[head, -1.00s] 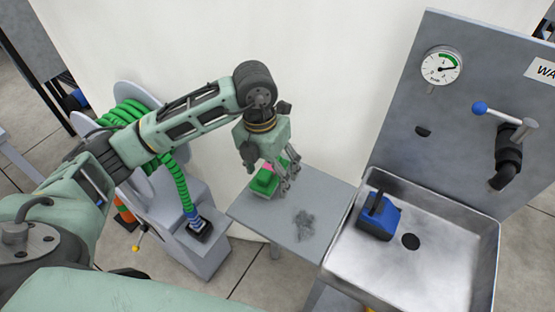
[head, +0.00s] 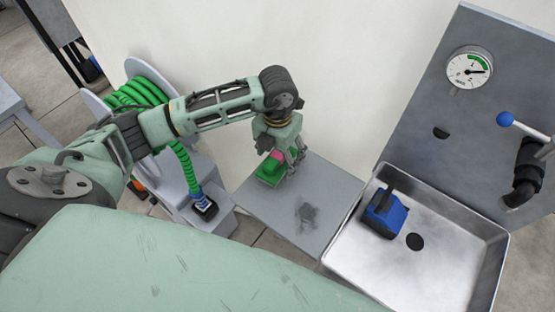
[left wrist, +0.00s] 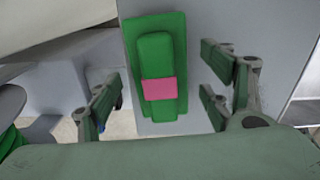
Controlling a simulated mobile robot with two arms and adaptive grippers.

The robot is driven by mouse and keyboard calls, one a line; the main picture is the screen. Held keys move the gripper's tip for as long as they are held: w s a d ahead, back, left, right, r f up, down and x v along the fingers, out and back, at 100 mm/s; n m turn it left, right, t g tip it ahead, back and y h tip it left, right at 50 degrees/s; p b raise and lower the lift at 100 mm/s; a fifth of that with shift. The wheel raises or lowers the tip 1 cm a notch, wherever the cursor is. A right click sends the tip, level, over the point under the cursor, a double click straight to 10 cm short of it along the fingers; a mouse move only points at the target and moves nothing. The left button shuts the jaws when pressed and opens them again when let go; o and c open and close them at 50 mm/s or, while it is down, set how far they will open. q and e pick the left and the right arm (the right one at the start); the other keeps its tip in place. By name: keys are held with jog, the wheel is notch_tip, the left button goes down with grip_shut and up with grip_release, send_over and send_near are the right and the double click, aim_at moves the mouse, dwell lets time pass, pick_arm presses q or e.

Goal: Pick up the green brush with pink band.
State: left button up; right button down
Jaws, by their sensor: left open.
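The green brush with pink band (head: 270,171) lies on the left part of a small grey table (head: 330,185). In the left wrist view the brush (left wrist: 157,52) is seen from above, a green block with a narrower green grip and a pink band across it. My left gripper (head: 280,164) is over the brush in the head view and partly hides it. In the left wrist view its fingers are open, spread to the left and right of the brush, with visible gaps. My right gripper is not in view.
A metal sink (head: 450,261) with a blue brush-like tool (head: 384,219) stands right of the table. A panel (head: 440,95) with a gauge (head: 469,68) rises behind it. A green hose reel (head: 135,95) stands at left. The table's right part is clear except for a dark stain.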

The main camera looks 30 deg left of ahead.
aim_at(278, 154)
pick_arm(q)
jog(key=c, duration=1.3)
jog(key=shift+r, duration=0.1)
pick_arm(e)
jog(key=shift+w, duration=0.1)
pick_arm(q)
jog(key=shift+r, duration=0.2)
notch_tip(278, 154, up, 4)
jog(key=shift+w+f+b, duration=0.1)
jog(key=shift+f+b, duration=0.15)
jog(key=shift+b, duration=0.6)
jog(key=s+d+r+b, duration=0.1)
jog(key=s+d+r, duration=0.6)
jog(key=d, duration=0.2)
jog(key=shift+s+d, duration=0.15)
jog(key=shift+s, duration=0.05)
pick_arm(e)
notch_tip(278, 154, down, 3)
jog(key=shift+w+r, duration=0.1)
